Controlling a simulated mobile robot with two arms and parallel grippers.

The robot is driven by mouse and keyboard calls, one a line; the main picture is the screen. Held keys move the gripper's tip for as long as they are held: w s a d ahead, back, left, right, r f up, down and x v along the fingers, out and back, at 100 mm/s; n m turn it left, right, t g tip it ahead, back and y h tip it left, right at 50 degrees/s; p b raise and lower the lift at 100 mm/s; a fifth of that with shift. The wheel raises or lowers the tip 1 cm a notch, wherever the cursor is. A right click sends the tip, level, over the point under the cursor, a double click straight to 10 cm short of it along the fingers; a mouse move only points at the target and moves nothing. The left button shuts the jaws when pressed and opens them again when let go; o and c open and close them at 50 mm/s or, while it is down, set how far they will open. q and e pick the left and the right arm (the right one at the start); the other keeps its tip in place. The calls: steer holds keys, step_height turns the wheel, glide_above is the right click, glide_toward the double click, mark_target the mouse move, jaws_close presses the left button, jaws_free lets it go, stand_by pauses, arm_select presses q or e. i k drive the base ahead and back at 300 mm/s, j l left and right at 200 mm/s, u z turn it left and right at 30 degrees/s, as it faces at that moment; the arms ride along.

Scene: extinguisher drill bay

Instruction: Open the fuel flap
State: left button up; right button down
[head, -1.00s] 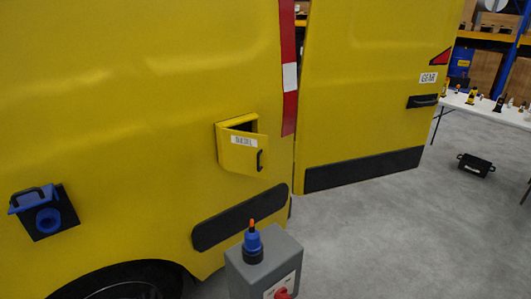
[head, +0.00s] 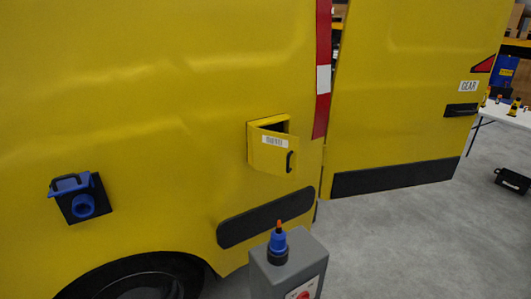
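The fuel flap (head: 271,152) is a small yellow door on the side of the yellow van (head: 150,130). It carries a white label, blurred now, which reads DIESEL in the earlier frame, and a black handle (head: 290,162) on its right side. The flap stands partly open, tilted out from its frame, with a dark gap showing along the top. The inside of the recess is mostly hidden behind it. Neither of my grippers shows in the head view.
The door marked GEAR (head: 400,110) stands ajar at right.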

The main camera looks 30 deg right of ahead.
mark_target(277, 154)
steer(key=l+u, duration=0.45)
steer(key=l, duration=0.15)
steer(key=k+l+u, duration=0.1)
steer(key=l+u, duration=0.3)
steer(key=l, duration=0.25)
